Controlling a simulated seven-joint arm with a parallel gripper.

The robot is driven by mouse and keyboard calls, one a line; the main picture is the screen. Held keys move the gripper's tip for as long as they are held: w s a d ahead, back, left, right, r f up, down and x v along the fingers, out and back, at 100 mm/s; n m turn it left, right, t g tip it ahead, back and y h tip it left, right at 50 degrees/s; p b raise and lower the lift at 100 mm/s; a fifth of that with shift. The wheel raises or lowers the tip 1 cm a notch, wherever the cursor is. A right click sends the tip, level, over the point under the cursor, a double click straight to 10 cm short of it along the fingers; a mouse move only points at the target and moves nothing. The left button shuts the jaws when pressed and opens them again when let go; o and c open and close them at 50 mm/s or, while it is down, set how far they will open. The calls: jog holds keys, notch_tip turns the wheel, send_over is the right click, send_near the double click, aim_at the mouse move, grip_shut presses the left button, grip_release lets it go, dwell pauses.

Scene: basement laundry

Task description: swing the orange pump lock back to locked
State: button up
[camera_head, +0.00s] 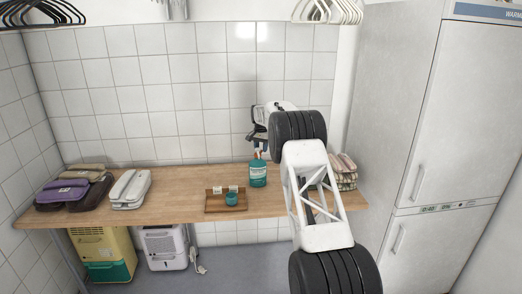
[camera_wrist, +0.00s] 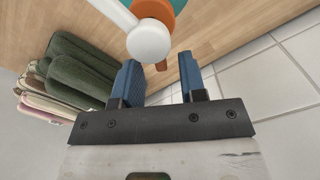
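A teal pump bottle (camera_head: 258,175) stands on the wooden counter; a corner of its teal body (camera_wrist: 190,4) shows at the top of the wrist view. Its white pump head (camera_wrist: 148,40) and spout (camera_wrist: 113,12) are seen from above. The orange pump lock (camera_wrist: 166,10) is a collar under the pump head, and a small orange tab sticks out below the head. My gripper (camera_wrist: 158,62) is open, its two blue fingers on either side of that tab, with no clear contact. In the head view my gripper (camera_head: 252,136) is just above the bottle, partly hidden by my arm.
A wooden tray (camera_head: 214,208) with a small teal jar (camera_head: 231,199) sits left of the bottle. Folded towels (camera_head: 345,172) are stacked to the right, and green ones (camera_wrist: 80,75) lie left of my fingers in the wrist view. The tiled wall (camera_head: 190,90) is close behind.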

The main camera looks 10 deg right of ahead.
jog(key=shift+f, duration=0.45)
grip_shut()
jog(key=shift+d+m, duration=0.1)
jog(key=shift+m, duration=0.2)
jog(key=m, duration=0.3)
jog(key=shift+s+d, duration=0.4)
jog(key=m, duration=0.2)
jog(key=shift+s+d+m, duration=0.25)
jog(key=shift+s+m, duration=0.05)
jog(key=shift+s, duration=0.1)
jog(key=m, duration=0.2)
jog(key=s+m, duration=0.1)
jog(key=m, duration=0.2)
jog(key=shift+s+d+m, duration=0.2)
jog(key=shift+s+m, duration=0.1)
jog(key=shift+s, duration=0.1)
